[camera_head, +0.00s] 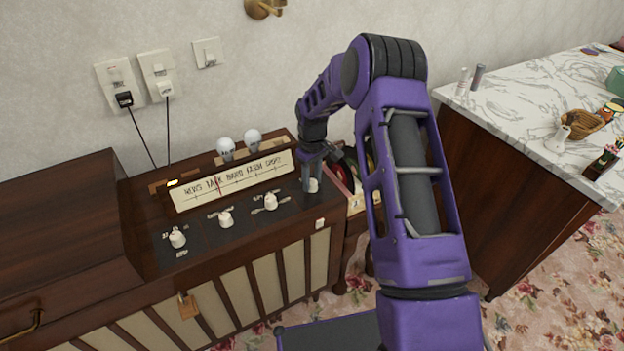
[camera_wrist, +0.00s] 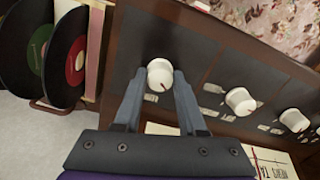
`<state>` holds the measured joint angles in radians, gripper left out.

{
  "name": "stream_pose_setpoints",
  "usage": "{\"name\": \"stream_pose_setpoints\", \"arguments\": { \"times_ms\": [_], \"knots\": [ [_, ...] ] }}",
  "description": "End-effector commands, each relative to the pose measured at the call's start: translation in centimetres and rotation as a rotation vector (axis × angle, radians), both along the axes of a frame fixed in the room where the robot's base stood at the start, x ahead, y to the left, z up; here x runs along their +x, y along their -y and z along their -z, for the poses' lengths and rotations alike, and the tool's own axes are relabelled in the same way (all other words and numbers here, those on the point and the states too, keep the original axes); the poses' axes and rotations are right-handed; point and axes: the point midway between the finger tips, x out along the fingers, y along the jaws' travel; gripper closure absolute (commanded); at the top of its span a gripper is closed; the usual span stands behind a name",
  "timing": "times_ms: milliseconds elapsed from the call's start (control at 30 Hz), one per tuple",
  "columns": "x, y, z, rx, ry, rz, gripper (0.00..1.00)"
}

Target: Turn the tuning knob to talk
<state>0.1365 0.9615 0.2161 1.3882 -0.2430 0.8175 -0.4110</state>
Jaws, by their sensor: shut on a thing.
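The radio's tuning dial (camera_head: 233,182) is a cream strip with several printed words, TALK being second from the left. A thin red needle (camera_head: 219,186) stands near the right end of TALK. The rightmost white knob (camera_head: 314,186) is on the dark control panel, to the right of the dial. My gripper (camera_head: 312,178) points down at this knob and is shut on it. In the wrist view the same knob (camera_wrist: 160,75), with a red mark on its face, sits between the two fingers. The fingers partly hide its sides.
More white knobs, such as one at the left (camera_head: 177,239), line the radio panel (camera_head: 196,246). Two light bulbs (camera_head: 239,144) stand behind the dial. Vinyl records (camera_wrist: 66,47) are close beside the radio. A marble-topped counter (camera_head: 530,105) stands at the right.

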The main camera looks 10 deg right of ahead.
Motion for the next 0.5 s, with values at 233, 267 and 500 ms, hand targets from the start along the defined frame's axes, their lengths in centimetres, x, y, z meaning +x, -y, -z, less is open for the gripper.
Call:
{"name": "stream_pose_setpoints", "arguments": {
  "times_ms": [233, 267, 500],
  "knots": [
    [-0.05, 0.03, 0.02, -0.001, -0.002, -0.092, 1.0],
    [-0.05, 0.03, 0.02, 0.0, -0.002, -0.098, 1.0],
    [-0.06, 0.04, 0.03, 0.0, -0.002, -0.121, 1.0]
  ]
}}
